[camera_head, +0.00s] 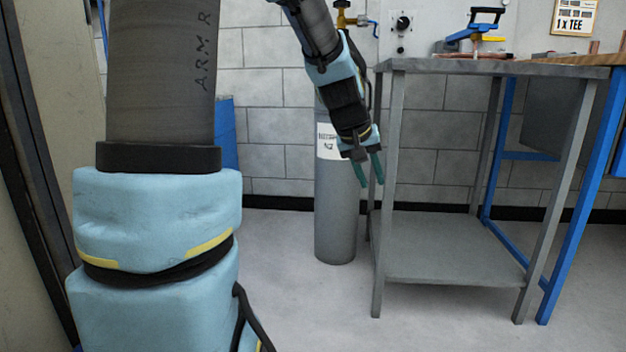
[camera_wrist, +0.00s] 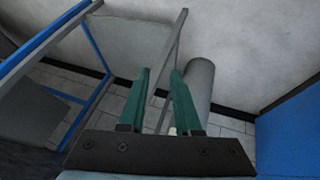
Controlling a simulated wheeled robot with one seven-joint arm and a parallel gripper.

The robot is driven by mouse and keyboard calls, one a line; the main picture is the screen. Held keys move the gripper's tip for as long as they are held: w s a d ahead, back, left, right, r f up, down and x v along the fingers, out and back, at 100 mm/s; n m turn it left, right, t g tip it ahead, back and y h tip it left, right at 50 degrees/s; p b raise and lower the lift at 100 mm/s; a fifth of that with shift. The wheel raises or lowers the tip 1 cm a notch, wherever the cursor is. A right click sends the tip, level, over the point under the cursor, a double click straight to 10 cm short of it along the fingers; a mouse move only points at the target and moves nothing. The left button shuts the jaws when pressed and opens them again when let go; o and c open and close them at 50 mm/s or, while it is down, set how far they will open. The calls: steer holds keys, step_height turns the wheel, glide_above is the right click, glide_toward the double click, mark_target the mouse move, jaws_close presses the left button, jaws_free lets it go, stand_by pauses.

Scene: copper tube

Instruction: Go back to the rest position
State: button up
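My gripper (camera_head: 370,170) hangs at the end of my arm, fingers pointing down, in front of the grey gas cylinder and left of the grey table. Its two green fingers also show in the wrist view (camera_wrist: 160,95), where they stand apart with nothing between them but background. The gripper is open and empty. It is well above the floor. No copper tube can be made out in its grasp.
A grey metal table (camera_head: 450,68) with a lower shelf (camera_head: 440,250) stands right of my gripper. A grey gas cylinder (camera_head: 336,215) stands by the block wall. The floor (camera_head: 300,310) in front is clear.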

steer(key=s+a+f+g+y+p, duration=0.2)
steer(key=s+a+p, duration=0.1)
steer(key=s+a, duration=0.5)
steer(key=s+a+f+g+y+p, duration=0.1)
steer(key=s+a+f+y+p, duration=0.15)
steer(key=s+a, duration=0.6)
step_height(320, 180, up, 38)
steer(key=w+a+p, duration=0.2)
steer(key=p, duration=3.6)
steer(key=shift+a+n, duration=0.3)
steer(key=shift+a, duration=0.05)
